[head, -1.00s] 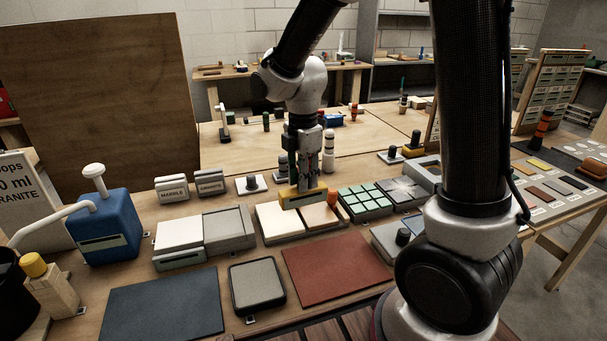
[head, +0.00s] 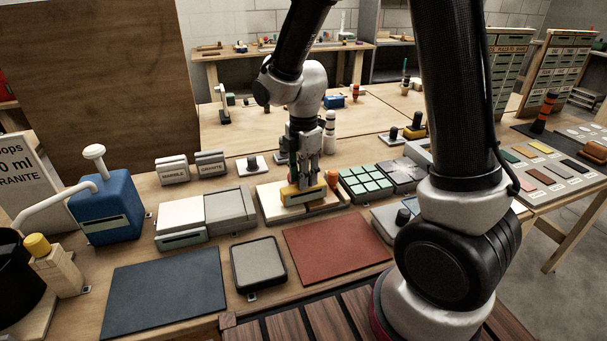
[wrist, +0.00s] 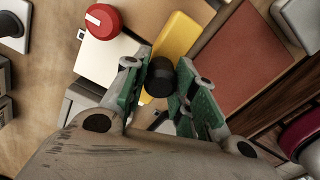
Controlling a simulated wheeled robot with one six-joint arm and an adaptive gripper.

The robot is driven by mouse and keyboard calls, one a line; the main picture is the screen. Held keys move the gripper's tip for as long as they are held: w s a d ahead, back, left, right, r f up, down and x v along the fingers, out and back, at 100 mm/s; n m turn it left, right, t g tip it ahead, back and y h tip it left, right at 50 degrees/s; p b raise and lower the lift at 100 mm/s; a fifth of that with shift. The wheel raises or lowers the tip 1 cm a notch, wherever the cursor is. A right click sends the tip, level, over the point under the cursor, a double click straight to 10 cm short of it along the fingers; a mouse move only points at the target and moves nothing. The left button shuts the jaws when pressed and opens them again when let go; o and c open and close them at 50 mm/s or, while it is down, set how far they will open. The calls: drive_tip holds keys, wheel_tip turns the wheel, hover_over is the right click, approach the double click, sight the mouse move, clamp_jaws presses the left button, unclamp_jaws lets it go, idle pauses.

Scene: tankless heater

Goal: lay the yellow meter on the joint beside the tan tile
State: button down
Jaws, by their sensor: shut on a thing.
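The yellow meter (head: 302,195) has a pale label on its front and also shows in the wrist view (wrist: 178,38). My gripper (head: 303,178) is shut on its black knob (wrist: 160,76), seen between the green-padded fingers in the wrist view. The meter is over the pair of tiles, covering part of the line between the pale tile (head: 269,207) and the tan tile (head: 334,199). The tan tile also shows in the wrist view (wrist: 145,14). The meter hides much of the joint. I cannot tell whether it touches the tiles.
A red-orange knob (head: 331,178) stands close behind the tan tile. A green tile grid (head: 366,184) is to the right, grey tiles (head: 229,206) to the left. A red-brown mat (head: 338,249) lies in front, with a grey framed pad (head: 258,264) beside it.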

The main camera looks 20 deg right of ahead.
drive_tip(key=shift+f, duration=0.45)
drive_tip(key=c, duration=1.1)
unclamp_jaws()
drive_tip(key=shift+r, duration=0.1)
wheel_tip(320, 180, up, 12)
drive_tip(key=shift+f, duration=0.1)
